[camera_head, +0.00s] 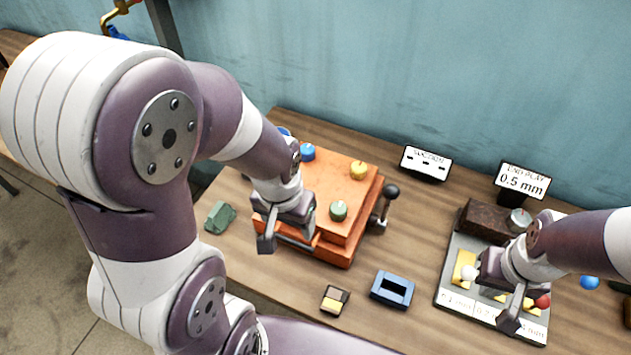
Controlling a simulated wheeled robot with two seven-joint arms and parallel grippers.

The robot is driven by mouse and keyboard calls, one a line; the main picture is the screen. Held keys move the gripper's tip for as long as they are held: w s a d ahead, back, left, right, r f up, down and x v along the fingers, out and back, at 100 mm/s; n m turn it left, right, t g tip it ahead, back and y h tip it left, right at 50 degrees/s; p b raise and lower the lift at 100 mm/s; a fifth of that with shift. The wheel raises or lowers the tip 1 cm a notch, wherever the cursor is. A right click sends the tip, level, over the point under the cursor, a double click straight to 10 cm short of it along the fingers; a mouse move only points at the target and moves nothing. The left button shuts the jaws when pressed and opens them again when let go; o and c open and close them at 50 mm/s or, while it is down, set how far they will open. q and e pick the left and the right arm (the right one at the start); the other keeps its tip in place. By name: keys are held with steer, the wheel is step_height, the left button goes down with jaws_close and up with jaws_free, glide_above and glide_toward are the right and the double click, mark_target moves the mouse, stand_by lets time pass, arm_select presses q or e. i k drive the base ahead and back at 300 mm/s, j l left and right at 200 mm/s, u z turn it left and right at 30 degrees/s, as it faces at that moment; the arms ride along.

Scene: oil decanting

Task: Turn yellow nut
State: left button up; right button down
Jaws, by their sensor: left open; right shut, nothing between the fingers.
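The yellow nut (359,170) sits on the top of an orange block (335,185), near its back right corner. A blue nut (308,152) and a green nut (338,210) are on the same top. Part of another blue piece (284,131) shows behind my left arm. My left gripper (288,240) is open in front of the block's left part, to the lower left of the yellow nut and apart from it. It hides part of the block. My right gripper (509,310) is shut and empty over a grey tray at the right.
The grey tray (451,285) holds yellow blocks and coloured balls. A lever with a black knob (391,191) stands at the block's right. A blue frame (393,290), a small box (335,300) and a green piece (220,217) lie on the table. Two signs (426,163) (523,180) stand behind.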

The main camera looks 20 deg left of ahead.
mark_target(358, 170)
steer(key=i+l, duration=0.15)
steer(key=l, duration=0.25)
steer(key=i+l, duration=0.2)
steer(key=l, duration=0.15)
steer(key=i+l, duration=0.15)
steer(key=l, duration=0.25)
